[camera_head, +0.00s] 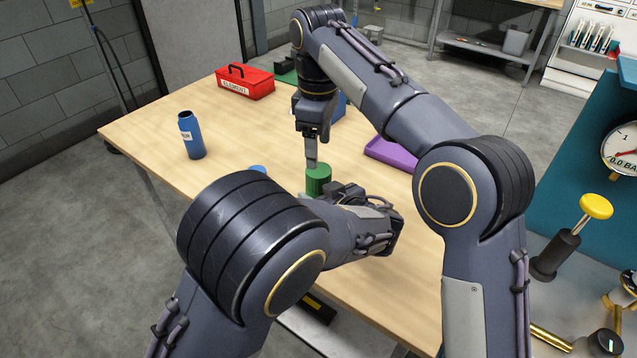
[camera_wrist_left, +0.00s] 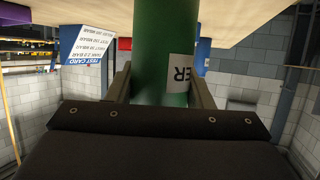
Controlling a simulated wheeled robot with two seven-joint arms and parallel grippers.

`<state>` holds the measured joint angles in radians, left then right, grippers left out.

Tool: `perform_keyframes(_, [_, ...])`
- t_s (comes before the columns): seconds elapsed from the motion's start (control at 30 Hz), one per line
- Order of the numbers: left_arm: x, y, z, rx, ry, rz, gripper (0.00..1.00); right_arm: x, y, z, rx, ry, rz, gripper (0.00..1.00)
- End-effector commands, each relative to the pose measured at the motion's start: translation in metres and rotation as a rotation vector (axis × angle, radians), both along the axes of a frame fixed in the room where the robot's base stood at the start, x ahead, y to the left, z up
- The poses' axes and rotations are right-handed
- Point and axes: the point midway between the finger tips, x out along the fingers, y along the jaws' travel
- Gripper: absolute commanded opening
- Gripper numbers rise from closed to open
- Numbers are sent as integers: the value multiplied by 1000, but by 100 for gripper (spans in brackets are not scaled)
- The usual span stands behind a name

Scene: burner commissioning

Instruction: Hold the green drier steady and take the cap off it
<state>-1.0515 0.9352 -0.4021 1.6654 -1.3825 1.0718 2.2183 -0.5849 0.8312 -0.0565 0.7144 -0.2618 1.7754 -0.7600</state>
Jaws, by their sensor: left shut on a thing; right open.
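The green drier (camera_head: 317,182) stands upright on the wooden table, and its top looks green in the head view. My left gripper (camera_head: 326,193) is shut around its side. In the left wrist view, which is upside down, the drier (camera_wrist_left: 162,50) with its white label sits between the fingers of my left gripper (camera_wrist_left: 161,88). My right gripper (camera_head: 312,160) points straight down just above the drier's top, open. I cannot tell whether its fingers touch the top. A separate cap cannot be made out from the drier's body.
A blue bottle (camera_head: 191,136) stands left on the table (camera_head: 140,124). A small blue thing (camera_head: 258,168) is partly hidden by my left arm. A red toolbox (camera_head: 245,83) and a purple tray (camera_head: 392,155) lie farther back. A teal gauge panel (camera_head: 590,130) stands right.

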Motion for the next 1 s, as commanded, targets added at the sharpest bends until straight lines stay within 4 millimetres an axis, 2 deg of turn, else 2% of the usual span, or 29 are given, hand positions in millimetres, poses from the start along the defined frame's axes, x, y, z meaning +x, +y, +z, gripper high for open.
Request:
perform_keyframes(0.17, [0, 0, 0, 0, 0, -1, 0, 0, 0, 0, -1, 0, -299, 65])
perform_keyframes(1.0, [0, 0, 0, 0, 0, -1, 0, 0, 1, -1, -5, -1, -2497, 65])
